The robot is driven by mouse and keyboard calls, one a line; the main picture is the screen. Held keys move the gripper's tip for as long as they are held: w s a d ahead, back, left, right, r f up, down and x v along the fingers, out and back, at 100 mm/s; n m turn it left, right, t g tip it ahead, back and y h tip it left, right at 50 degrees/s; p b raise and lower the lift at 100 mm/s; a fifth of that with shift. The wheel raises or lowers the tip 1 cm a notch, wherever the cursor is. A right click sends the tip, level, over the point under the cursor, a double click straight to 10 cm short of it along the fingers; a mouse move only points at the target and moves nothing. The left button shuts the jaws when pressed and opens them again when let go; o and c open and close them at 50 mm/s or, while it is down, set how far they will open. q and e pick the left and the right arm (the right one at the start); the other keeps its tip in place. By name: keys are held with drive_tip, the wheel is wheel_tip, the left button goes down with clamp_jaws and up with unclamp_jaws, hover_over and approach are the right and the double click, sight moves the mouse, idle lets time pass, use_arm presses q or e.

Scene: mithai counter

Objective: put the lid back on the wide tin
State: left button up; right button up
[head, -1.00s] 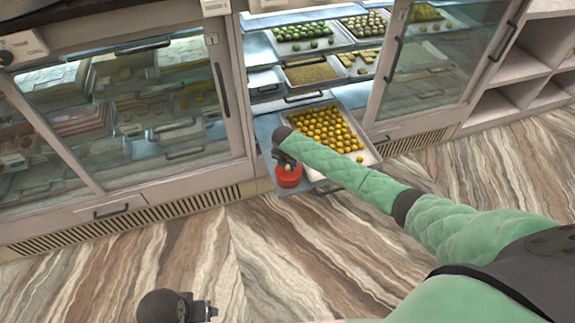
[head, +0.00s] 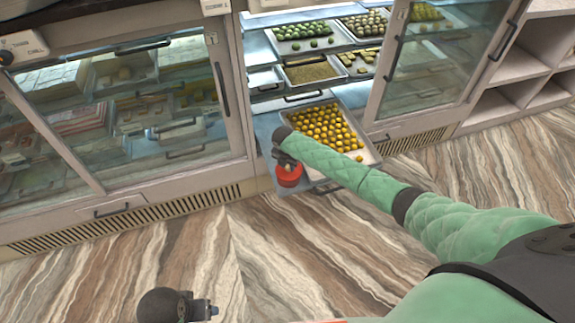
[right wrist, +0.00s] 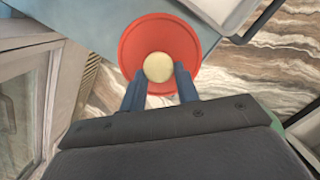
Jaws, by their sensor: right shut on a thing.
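A round red lid (right wrist: 159,38) with a cream knob (right wrist: 159,67) fills the upper middle of the right wrist view. My right gripper (right wrist: 159,82) has its two blue-grey fingers on either side of the knob, shut on it. In the head view, the red shape (head: 289,177) shows below my right gripper (head: 286,161), at the front left corner of the pulled-out shelf. I cannot tell lid from tin there, or whether they touch. My left gripper (head: 209,310) is at the bottom, over the floor, its jaws too small to read.
A tray of yellow sweets (head: 368,153) stands right beside the red shape on the shelf. Glass-fronted counters (head: 130,110) stand to the left, with an open glass door (head: 445,70) to the right. The floor in front is clear.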

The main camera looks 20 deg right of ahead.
idle(0.6)
idle(0.3)
drive_tip(key=o, duration=1.5)
